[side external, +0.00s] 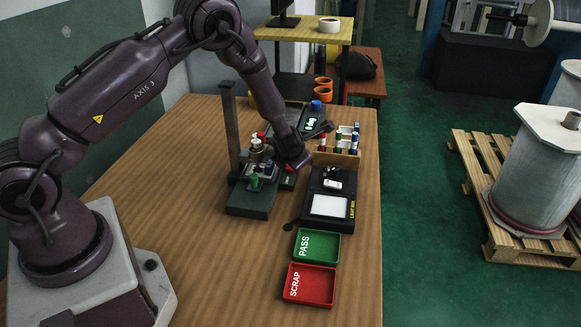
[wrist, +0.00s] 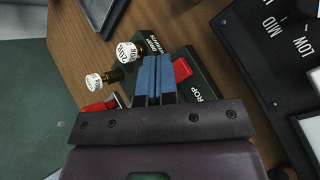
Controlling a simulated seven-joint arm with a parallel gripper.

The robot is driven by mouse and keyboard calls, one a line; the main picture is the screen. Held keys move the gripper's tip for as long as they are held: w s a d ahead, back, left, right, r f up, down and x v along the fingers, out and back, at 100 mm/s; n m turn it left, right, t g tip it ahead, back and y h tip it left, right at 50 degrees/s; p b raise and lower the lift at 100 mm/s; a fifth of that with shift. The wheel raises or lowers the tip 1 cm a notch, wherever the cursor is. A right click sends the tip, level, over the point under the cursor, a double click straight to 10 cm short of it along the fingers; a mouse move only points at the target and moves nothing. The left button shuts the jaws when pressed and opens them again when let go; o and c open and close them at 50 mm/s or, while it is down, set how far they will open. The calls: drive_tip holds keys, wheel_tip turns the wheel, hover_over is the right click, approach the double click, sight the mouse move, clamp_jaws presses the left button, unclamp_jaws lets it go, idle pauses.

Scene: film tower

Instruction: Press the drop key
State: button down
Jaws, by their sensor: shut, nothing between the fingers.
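The red drop key (wrist: 182,70) sits on a dark green box (wrist: 200,92), whose white lettering shows as "ROP", its first letter hidden. My gripper (wrist: 154,62) is shut and empty, its two blue fingers together. In the side view my wrist end (side external: 293,152) is just right of the film tower (side external: 228,125), and the fingertips and most of the key are hidden there.
Two white-capped bottles (wrist: 127,52) are left of my fingers. A light box (side external: 330,205) stands right of the tower. A rack (side external: 337,158) of colored-capped vials is behind it. Green PASS (side external: 317,246) and red SCRAP (side external: 310,285) trays lie in front.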

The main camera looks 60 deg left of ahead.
drive_tip(key=shift+r, duration=2.55)
drive_tip(key=s+d+r+n+g, duration=0.1)
drive_tip(key=s+r+n, duration=0.5)
drive_tip(key=r+n, duration=0.35)
drive_tip(key=s+d+r+n, duration=0.2)
drive_tip(key=s+r+n, duration=0.3)
drive_tip(key=r+n, duration=0.45)
drive_tip(key=s+d+r+n+h, duration=0.3)
drive_tip(key=s+d+n, duration=0.2)
drive_tip(key=s+n, duration=0.3)
drive_tip(key=s+d+r+n+h, duration=0.3)
drive_tip(key=s+d+n, duration=0.3)
drive_tip(key=s, duration=0.4)
drive_tip(key=shift+s+n+t+h, duration=0.35)
drive_tip(key=shift+n+h, duration=0.25)
drive_tip(key=shift+n, duration=0.3)
